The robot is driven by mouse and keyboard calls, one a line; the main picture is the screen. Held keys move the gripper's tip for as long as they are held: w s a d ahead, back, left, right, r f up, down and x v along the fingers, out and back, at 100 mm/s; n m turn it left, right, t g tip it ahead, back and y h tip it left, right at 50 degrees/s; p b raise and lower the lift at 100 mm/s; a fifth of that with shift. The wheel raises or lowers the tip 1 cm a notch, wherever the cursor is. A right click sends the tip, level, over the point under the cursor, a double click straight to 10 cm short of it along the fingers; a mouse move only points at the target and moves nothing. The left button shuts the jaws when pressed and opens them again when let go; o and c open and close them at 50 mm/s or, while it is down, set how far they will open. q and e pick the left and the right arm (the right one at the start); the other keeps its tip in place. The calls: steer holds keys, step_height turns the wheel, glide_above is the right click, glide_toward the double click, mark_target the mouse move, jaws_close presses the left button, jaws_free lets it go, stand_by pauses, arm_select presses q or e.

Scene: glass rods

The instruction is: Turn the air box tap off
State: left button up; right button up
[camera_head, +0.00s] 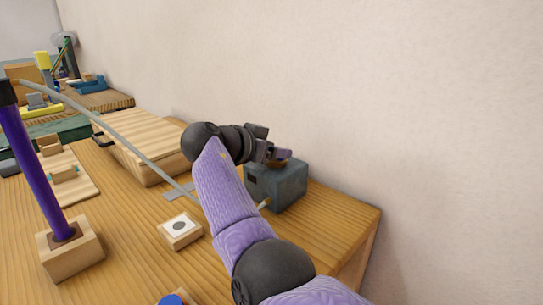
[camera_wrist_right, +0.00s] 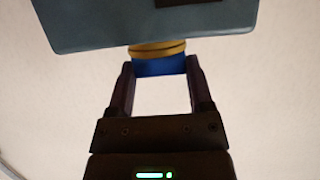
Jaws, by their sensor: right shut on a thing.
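The air box (camera_head: 280,188) is a grey-blue box at the right end of the wooden table, close to the wall. Its tap is on top. In the right wrist view the box (camera_wrist_right: 100,25) fills the upper edge, with the tap's brass collar (camera_wrist_right: 157,48) and blue handle (camera_wrist_right: 160,65) next to it. My right gripper (camera_head: 279,155) is over the box, and its two dark fingers (camera_wrist_right: 160,72) are shut on the blue handle, one on each side. In the head view the fingers mostly hide the handle. My left gripper is not in view.
A grey hose (camera_head: 130,142) crosses the table and passes behind my right arm. A purple pole (camera_head: 38,170) stands in a wooden block (camera_head: 72,258) at the left. The wall is close behind the box.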

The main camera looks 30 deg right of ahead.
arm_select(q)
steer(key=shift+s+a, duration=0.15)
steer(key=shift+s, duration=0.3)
arm_select(e)
steer(key=o, duration=1.3)
steer(key=shift+c, duration=0.2)
steer(key=shift+a+r, duration=0.1)
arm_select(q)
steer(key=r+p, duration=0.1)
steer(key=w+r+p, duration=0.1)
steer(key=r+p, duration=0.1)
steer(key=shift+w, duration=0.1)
arm_select(e)
steer(key=v, duration=0.9)
steer(key=shift+a, duration=0.3)
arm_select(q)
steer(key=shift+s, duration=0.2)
arm_select(e)
steer(key=shift+s, duration=0.1)
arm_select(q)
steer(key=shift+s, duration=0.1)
